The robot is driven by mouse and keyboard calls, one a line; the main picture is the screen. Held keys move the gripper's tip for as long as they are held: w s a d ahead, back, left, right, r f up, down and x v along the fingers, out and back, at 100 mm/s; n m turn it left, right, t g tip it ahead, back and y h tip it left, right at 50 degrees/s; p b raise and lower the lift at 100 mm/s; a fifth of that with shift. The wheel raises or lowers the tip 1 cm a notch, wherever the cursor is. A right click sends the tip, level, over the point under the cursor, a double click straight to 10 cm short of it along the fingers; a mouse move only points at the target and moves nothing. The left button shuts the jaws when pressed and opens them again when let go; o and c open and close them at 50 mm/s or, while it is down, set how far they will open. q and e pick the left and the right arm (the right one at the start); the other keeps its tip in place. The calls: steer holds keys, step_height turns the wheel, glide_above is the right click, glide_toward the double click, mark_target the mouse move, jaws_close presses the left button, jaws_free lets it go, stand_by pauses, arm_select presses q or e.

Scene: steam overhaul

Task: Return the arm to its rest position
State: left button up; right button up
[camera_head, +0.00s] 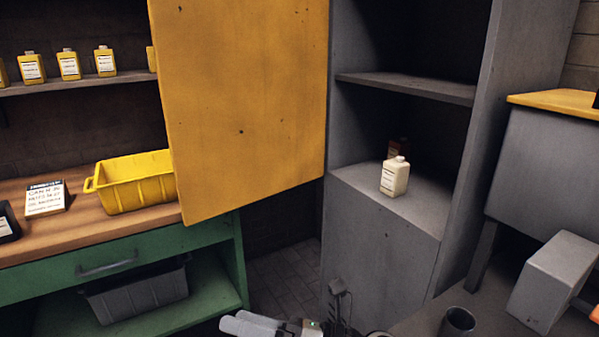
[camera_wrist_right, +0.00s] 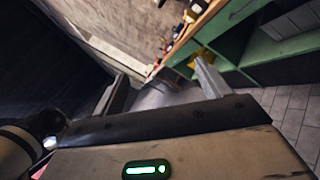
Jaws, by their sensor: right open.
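My right gripper (camera_head: 340,305) shows only in part at the bottom edge of the head view, low in front of the grey cabinet. In the right wrist view its two fingers (camera_wrist_right: 160,88) stand wide apart with nothing held between them. A cream bottle (camera_head: 395,177) with a white label stands upright on the grey cabinet's lower shelf, apart from the gripper. A dark reddish bottle (camera_head: 399,147) stands behind it, partly hidden. My left gripper is not in view.
The yellow cabinet door (camera_head: 240,110) stands open beside the grey cabinet (camera_head: 385,235). A dark cup (camera_head: 457,322) and grey box (camera_head: 553,280) are at lower right.

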steer(key=d+f+m+t+h, duration=0.4)
steer(key=d+m+t+h, duration=0.25)
steer(key=m, duration=0.65)
steer(key=d+f+m+t+h, duration=0.45)
steer(key=d+m+t, duration=0.2)
steer(key=m, duration=0.75)
steer(key=s+d+f+m+g+h, duration=0.5)
steer(key=s+d+f+m, duration=0.4)
steer(key=s+f+m, duration=0.3)
steer(key=shift+f+m+g, duration=0.4)
steer(key=shift+f+g, duration=0.35)
steer(key=shift+g, duration=0.05)
steer(key=shift+w, duration=0.1)
